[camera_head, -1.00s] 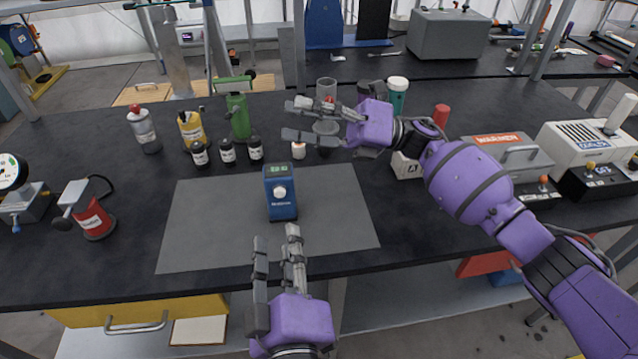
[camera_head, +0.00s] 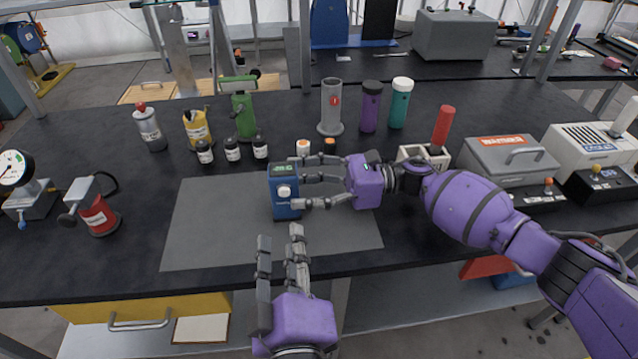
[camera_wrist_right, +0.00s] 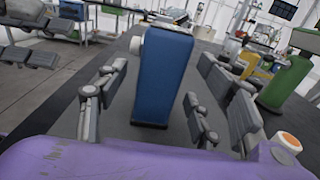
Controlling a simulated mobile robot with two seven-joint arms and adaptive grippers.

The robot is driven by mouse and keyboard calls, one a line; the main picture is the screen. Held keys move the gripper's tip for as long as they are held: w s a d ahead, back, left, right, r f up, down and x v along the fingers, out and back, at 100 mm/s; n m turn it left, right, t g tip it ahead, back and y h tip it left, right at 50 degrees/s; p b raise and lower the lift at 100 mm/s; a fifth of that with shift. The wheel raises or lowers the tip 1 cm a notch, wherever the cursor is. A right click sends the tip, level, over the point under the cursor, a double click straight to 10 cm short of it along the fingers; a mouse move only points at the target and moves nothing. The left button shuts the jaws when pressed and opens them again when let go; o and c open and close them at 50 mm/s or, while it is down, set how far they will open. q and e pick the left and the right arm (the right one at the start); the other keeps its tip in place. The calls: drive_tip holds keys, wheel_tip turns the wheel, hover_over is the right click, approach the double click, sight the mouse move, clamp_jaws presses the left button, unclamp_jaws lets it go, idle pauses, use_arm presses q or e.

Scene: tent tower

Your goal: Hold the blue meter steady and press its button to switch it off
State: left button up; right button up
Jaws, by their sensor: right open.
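The blue meter (camera_head: 284,205) stands upright on the grey mat (camera_head: 212,230), with a lit green display on top and a round white knob or button (camera_head: 284,191) on its front. My right gripper (camera_head: 302,190) is open at the meter's right side, fingers pointing left. In the right wrist view the meter (camera_wrist_right: 165,75) stands ahead between the spread fingers, with gaps on both sides. My left gripper (camera_head: 280,245) is open and empty, in front of the meter near the table's front edge, fingers pointing away from me.
Small dark bottles (camera_head: 232,150), a yellow container (camera_head: 197,128) and a green device (camera_head: 242,118) stand behind the mat. Two orange-topped items (camera_head: 303,146) (camera_head: 330,145) sit close behind my right gripper. A red gauge device (camera_head: 97,215) stands left. The mat's left part is clear.

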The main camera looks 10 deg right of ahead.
sight(284, 188)
drive_tip(key=shift+a, duration=1.85)
drive_tip(key=c, duration=1.5)
